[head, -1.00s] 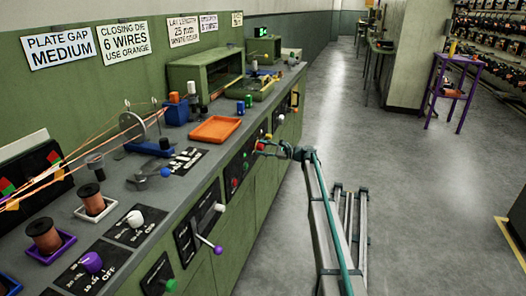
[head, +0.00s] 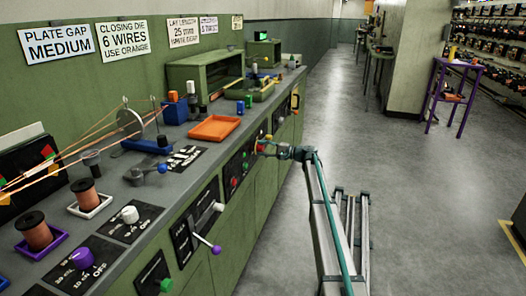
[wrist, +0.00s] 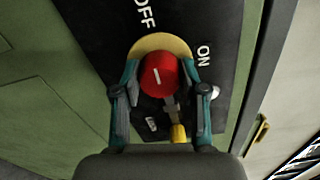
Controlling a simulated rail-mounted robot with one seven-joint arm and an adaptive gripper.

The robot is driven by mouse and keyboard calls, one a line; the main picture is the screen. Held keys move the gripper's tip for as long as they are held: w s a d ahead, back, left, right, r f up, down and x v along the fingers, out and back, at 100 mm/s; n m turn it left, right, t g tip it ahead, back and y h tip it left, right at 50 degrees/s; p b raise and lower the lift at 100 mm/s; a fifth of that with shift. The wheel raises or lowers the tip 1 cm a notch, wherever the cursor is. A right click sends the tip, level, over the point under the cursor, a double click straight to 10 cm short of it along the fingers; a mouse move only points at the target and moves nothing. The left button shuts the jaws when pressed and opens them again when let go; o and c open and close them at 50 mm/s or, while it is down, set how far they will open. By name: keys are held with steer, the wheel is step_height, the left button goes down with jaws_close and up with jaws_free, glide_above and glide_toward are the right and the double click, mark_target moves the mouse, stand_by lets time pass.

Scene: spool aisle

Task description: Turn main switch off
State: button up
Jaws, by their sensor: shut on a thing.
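The main switch is a red round knob (wrist: 158,76) on a yellow disc (wrist: 160,43), set in a black panel (wrist: 90,20) that reads OFF and ON. In the wrist view OFF is above the knob and ON is at its upper right. A short white mark on the knob's face is tilted, its upper end leaning left, towards the OFF side. My gripper (wrist: 158,73) is shut on the knob, one teal finger on each side. In the head view my gripper (head: 263,147) reaches the console's front face and hides most of the knob.
A yellow-tipped part (wrist: 178,133) sits just below the knob, close to the right finger. The green console (head: 232,217) carries other knobs and a purple-ended lever (head: 216,249). An orange tray (head: 214,128) lies on top.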

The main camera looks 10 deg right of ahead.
stand_by(0.4)
steer(key=o, duration=1.1)
steer(key=shift+o, duration=0.2)
steer(key=v, duration=1.2)
